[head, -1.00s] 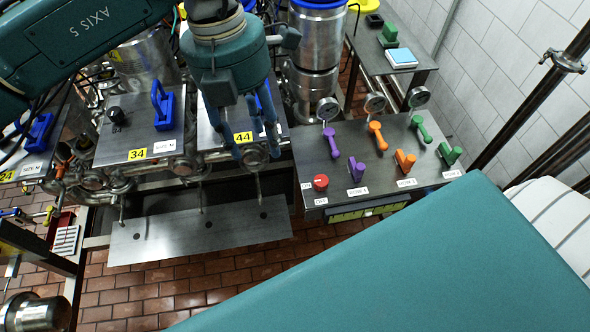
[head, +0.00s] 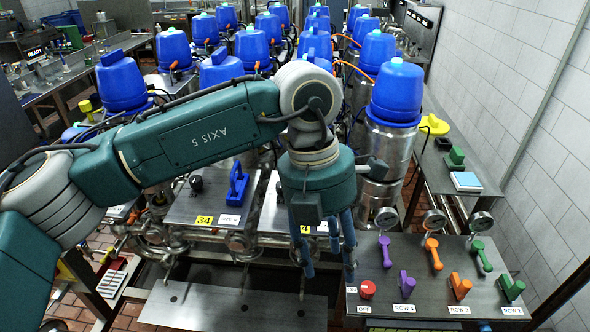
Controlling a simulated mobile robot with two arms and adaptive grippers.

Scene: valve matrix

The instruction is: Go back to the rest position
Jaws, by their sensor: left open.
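My left gripper (head: 328,262) hangs from my teal arm with its blue fingers pointing down. It is open, and I see nothing between the fingers. In the picture it covers part of the plate with the yellow 44 label, whose blue handle is hidden. The plate labelled 34 (head: 203,206), with an upright blue handle (head: 237,184) on it, is to its left. The control panel (head: 425,262) with the red button (head: 367,289) is just to its right. I cannot tell whether the fingers touch anything. My right gripper is not in view.
Several blue-capped steel valves (head: 397,95) stand in rows behind my left arm. The panel carries purple, orange (head: 432,253) and green levers and gauges. A bare metal shelf (head: 235,305) lies low in front. A tiled wall (head: 540,100) bounds the right.

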